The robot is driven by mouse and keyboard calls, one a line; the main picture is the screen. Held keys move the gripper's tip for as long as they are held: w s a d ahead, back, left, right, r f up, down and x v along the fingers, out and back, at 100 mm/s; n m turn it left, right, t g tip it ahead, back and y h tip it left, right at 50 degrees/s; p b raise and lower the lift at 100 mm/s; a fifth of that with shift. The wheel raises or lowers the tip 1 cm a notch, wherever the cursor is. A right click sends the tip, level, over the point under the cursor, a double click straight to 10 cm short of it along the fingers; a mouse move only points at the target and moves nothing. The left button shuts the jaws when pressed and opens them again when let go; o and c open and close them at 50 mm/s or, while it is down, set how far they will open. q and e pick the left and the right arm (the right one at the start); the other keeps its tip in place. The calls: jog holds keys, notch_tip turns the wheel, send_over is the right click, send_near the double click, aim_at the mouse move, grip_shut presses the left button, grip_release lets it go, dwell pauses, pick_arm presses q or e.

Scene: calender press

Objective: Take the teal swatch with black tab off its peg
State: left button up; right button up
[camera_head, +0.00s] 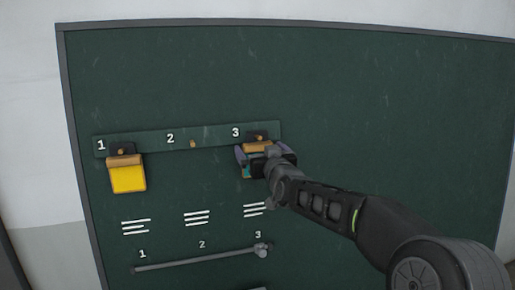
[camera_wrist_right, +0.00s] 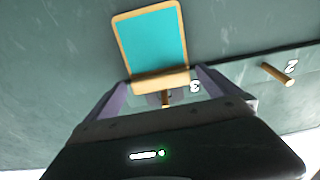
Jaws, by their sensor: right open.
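The teal swatch (camera_wrist_right: 152,42) hangs at peg 3. In the wrist view its teal face has a tan border and a tan bar across its end. In the head view only a sliver of teal (camera_head: 246,171) shows behind my gripper. Its black tab (camera_head: 258,138) shows in part around the peg, above the tan bar. My right gripper (camera_head: 265,158) is at the swatch, jaws open. In the wrist view its two purple-grey fingers (camera_wrist_right: 163,88) stand on either side of the tan bar; I cannot tell whether they touch it. My left gripper is out of view.
A yellow swatch (camera_head: 128,178) with a black tab hangs on peg 1, to the left. Peg 2 (camera_head: 193,144) is bare. Below, a grey rod (camera_head: 195,260) runs across the dark green board (camera_head: 380,110). The board's upper area is clear.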

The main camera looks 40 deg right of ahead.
jog(key=shift+c, duration=0.4)
jog(key=c, duration=1.2)
